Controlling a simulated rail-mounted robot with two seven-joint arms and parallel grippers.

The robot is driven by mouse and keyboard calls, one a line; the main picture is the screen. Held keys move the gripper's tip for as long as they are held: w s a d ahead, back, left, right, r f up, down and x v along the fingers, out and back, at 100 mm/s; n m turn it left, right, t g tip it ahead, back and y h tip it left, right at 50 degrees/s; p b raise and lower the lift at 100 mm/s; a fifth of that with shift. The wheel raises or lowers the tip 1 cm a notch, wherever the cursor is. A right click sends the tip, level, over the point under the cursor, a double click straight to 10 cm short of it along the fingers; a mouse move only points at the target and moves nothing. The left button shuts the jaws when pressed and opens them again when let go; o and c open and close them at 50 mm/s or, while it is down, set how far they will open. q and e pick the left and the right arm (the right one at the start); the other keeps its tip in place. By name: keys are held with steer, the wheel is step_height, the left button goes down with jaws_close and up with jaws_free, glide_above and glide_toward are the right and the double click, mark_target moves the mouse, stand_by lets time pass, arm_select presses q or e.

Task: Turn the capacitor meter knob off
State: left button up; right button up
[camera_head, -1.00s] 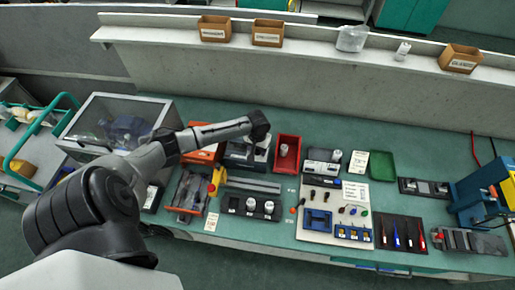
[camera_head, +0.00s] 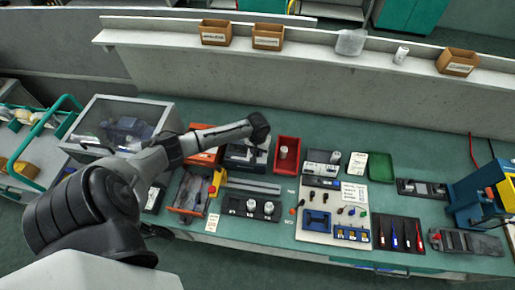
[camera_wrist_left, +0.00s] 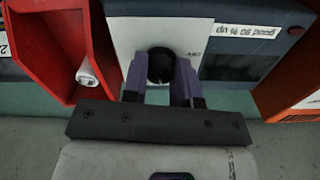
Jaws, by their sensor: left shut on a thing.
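The capacitor meter (camera_head: 240,158) is a dark box with a light front panel on the bench, partly hidden under my left wrist in the head view. In the left wrist view, the meter (camera_wrist_left: 207,20) shows its white panel, a screen and a label "Good 90 % up". Its round black knob (camera_wrist_left: 161,64) sits on the white panel. My left gripper (camera_wrist_left: 160,78) has a purple finger on each side of the knob and is shut on it. The fingers hide the knob's sides, and its pointer is hard to read. My right gripper is not in view.
A red bin (camera_head: 287,153) with a white-capped part stands right beside the meter. An orange box (camera_head: 204,157) is on its other side. In front are a grey rail (camera_head: 253,186) and a black holder (camera_head: 250,206) with white-topped parts. A clear-lidded case (camera_head: 120,122) stands to the left.

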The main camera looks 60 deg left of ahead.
arm_select(q)
steer(key=n+p, duration=0.2)
steer(key=p, duration=0.1)
steer(key=n+p, duration=0.6)
steer(key=p, duration=0.1)
steer(key=shift+d+r, duration=0.1)
steer(key=shift+r, duration=0.15)
steer(key=n+p, duration=0.2)
steer(key=n, duration=0.2)
steer(key=shift+f+p, duration=0.1)
steer(key=shift+p, duration=0.3)
steer(key=shift+f+n+p, duration=0.15)
steer(key=shift+n+p, duration=0.55)
steer(key=shift+n, duration=1.7)
steer(key=o, duration=0.9)
